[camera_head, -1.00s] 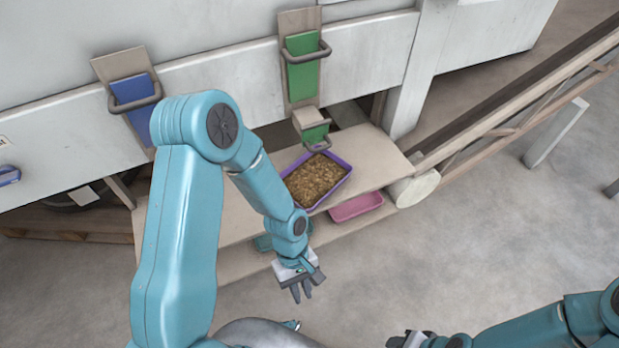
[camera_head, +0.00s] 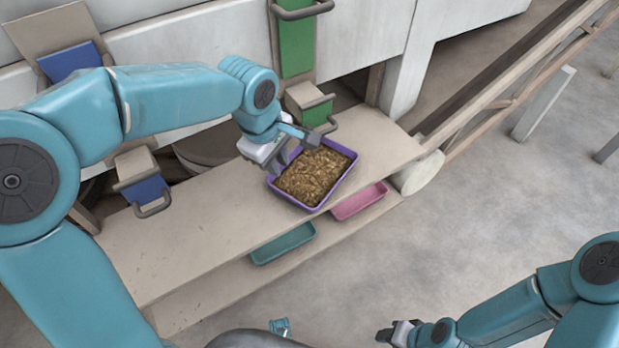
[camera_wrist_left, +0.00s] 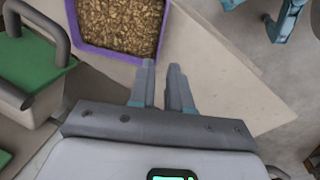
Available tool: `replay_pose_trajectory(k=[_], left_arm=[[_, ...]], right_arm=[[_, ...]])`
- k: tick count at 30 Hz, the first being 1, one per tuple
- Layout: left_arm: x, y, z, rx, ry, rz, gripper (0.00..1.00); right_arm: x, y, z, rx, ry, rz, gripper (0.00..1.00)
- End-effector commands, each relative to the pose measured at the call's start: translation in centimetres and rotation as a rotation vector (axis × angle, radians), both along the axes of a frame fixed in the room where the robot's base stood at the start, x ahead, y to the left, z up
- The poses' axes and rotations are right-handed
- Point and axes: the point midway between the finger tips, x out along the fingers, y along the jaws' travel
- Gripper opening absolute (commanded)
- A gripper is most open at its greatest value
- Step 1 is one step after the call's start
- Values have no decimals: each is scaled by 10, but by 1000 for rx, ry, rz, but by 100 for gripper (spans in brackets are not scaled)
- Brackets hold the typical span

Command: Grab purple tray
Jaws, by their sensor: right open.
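The purple tray (camera_head: 337,184), full of brown pellets, sits on the upper shelf below the green chute. It also shows at the top of the left wrist view (camera_wrist_left: 112,53). My left gripper (camera_head: 298,151) is over the tray's upper-left side in the head view, its fingers apart with nothing between them. In the left wrist view its fingertips (camera_wrist_left: 162,72) are just beside the tray's rim; I cannot tell if they touch it. My right gripper (camera_head: 384,335) is open and empty at the lower edge, far from the tray.
A pink tray (camera_head: 358,202) and a teal tray (camera_head: 283,244) sit on the lower shelf. The green chute (camera_head: 318,109) with its handle is close behind the purple tray. A blue chute (camera_head: 146,190) is to the left. The upper shelf (camera_head: 190,230) between is bare.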

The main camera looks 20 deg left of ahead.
Motion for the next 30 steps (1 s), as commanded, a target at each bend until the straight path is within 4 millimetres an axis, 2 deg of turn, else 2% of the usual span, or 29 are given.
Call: replay_pose_trajectory(k=[5,12,15,23,30], left_arm=[[2,-6,-25,1,2,-8,18],[12,-8,-81,0,4,-7,18],[16,-8,-98,1,2,-7,18],[19,-7,-116,-1,0,-7,18],[21,-11,-152,-1,3,-7,18]], right_arm=[[0,0,-10,0,0,0,43],[0,0,-23,0,0,0,43],[0,0,-26,0,0,0,43],[0,0,-30,0,0,0,43],[0,0,-40,0,0,0,43]])
